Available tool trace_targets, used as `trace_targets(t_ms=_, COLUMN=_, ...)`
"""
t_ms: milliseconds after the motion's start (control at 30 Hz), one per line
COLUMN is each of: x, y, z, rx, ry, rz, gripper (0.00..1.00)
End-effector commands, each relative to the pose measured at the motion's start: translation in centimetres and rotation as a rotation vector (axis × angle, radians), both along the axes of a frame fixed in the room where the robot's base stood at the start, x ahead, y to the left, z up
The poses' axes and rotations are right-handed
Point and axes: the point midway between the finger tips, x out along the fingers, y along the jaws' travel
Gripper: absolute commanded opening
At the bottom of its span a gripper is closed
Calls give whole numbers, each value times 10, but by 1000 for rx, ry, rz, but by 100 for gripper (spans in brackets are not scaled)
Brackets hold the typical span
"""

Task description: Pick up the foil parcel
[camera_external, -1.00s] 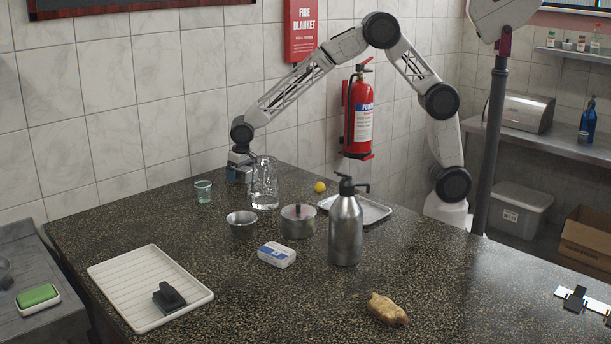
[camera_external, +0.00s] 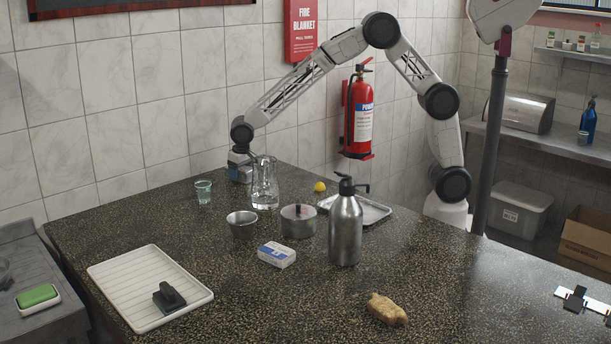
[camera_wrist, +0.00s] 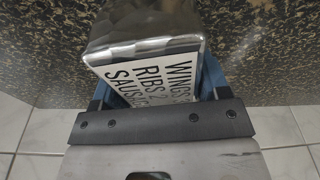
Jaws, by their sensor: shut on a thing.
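A shiny silver, crumpled-looking foil parcel (camera_wrist: 142,22) shows in the wrist view. A white label (camera_wrist: 150,78) with black print reading WINGS, RIBS and SAUS, partly cut off, is on its near side. My gripper (camera_wrist: 160,80) has blue fingers on the left and right sides of the parcel and is shut on it. In the external view my gripper (camera_external: 240,168) is low at the far back of the counter, behind the glass jug. The parcel is hard to make out there, and I cannot tell whether it touches the counter.
The glass jug (camera_external: 265,185) stands just right of my gripper, and a small glass (camera_external: 203,192) to its left. Metal pots (camera_external: 298,222), a pump bottle (camera_external: 345,228) and a white tray (camera_external: 150,288) are nearer. The tiled wall (camera_external: 150,110) is close behind.

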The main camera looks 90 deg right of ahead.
Motion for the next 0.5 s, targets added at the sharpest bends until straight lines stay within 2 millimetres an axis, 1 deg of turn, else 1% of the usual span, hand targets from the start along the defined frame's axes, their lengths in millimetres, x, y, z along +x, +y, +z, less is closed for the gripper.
trace_targets(t_ms=267, x=0, y=0, z=2, rx=-1, ry=-1, rz=0, gripper=36)
trace_targets(t_ms=367, x=0, y=0, z=5, rx=0, ry=-1, rz=0, gripper=36)
trace_targets(t_ms=500, x=1, y=0, z=15, rx=1, ry=-3, rz=0, gripper=36)
